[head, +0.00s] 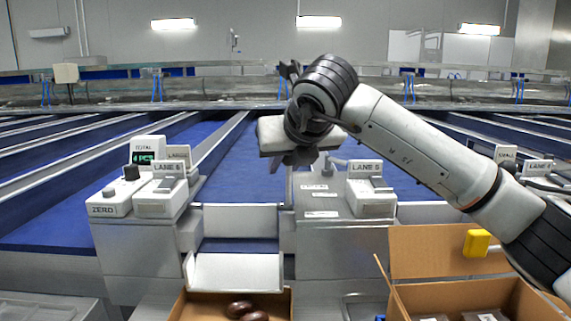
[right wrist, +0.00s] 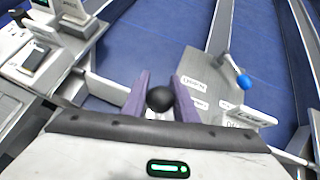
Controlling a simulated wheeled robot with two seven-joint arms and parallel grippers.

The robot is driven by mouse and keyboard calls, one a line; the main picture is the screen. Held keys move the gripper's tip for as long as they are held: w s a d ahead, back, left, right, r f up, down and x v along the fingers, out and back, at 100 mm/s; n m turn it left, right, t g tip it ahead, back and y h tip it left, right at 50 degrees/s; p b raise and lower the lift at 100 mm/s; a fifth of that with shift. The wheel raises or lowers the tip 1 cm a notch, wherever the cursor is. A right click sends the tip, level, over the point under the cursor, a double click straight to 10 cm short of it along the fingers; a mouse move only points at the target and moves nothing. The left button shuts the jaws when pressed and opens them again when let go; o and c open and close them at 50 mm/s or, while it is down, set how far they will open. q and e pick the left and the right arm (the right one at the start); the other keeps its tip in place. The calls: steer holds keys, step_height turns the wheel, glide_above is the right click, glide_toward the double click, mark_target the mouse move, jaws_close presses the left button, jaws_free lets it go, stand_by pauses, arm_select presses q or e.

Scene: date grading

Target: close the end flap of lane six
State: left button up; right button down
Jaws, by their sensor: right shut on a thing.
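My right gripper (head: 298,158) is in front of the lane ends, its fingers largely hidden by its own body in the head view. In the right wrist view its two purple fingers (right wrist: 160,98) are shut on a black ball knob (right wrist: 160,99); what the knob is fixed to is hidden. A white end flap (head: 238,272) slopes down over a carton, left of and below my gripper. A sign reading LANE 6 (head: 170,167) stands on the left post; another lane sign (head: 366,167) stands on the right post, its number unclear. My left gripper is out of view.
A carton (head: 183,306) with dark dates (head: 240,309) stands below the flap. A second open carton (head: 425,262) stands at the lower right. A counter (head: 143,155) sits on the left post.

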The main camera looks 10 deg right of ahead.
steer(key=shift+a+r, duration=0.25)
steer(key=shift+r, duration=0.35)
steer(key=c, duration=1.8)
jaws_free()
steer(key=shift+y, duration=0.3)
steer(key=shift+c, duration=0.2)
steer(key=o, duration=0.4)
steer(key=shift+s+r, duration=0.1)
steer(key=shift+s, duration=0.25)
steer(key=b+v, duration=0.1)
steer(key=v, duration=0.8)
steer(key=shift+s, duration=0.4)
steer(key=shift+r, duration=0.1)
